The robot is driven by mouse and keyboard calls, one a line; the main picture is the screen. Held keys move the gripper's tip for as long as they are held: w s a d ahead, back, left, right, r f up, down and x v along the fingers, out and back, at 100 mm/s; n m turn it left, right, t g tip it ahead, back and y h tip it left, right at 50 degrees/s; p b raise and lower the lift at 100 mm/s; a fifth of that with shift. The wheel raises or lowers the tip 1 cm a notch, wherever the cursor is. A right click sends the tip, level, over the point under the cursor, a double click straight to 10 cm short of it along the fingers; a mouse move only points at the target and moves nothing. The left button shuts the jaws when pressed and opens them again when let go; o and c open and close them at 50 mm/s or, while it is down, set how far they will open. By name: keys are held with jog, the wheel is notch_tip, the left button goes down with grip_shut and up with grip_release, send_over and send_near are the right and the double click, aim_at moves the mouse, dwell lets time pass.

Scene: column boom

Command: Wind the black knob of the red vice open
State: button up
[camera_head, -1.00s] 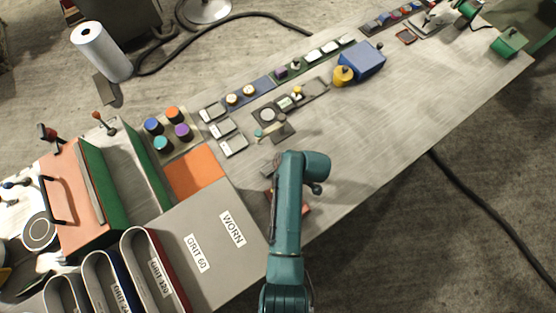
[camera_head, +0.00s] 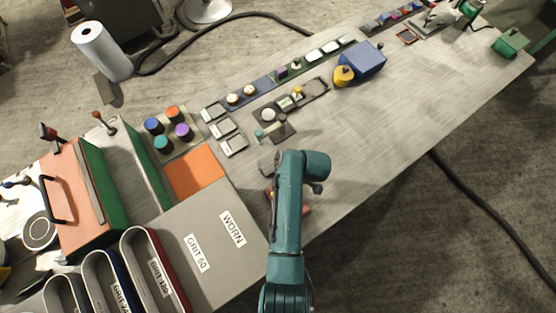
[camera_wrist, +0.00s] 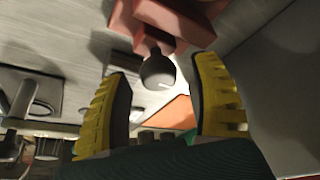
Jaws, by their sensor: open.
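The red vice (camera_wrist: 165,25) shows at the top of the wrist view. In the head view only a small red part of it (camera_head: 305,209) shows beside my arm, which hides the rest. The round black knob (camera_wrist: 158,72) sticks out of the vice and carries a pale line mark. My gripper (camera_wrist: 160,85) is open, with one yellow ribbed finger on each side of the knob. A gap shows between the knob and both fingers, so neither seems to touch it. My gripper is hidden behind the arm in the head view.
A grey panel marked WORN and GRIT 60 (camera_head: 205,240) and an orange mat (camera_head: 194,173) lie left of my arm. Small blocks and trays (camera_head: 235,145) stand beyond it. The bench to the right (camera_head: 420,100) is mostly clear.

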jog(key=v, duration=1.2)
jog(key=shift+a, duration=0.1)
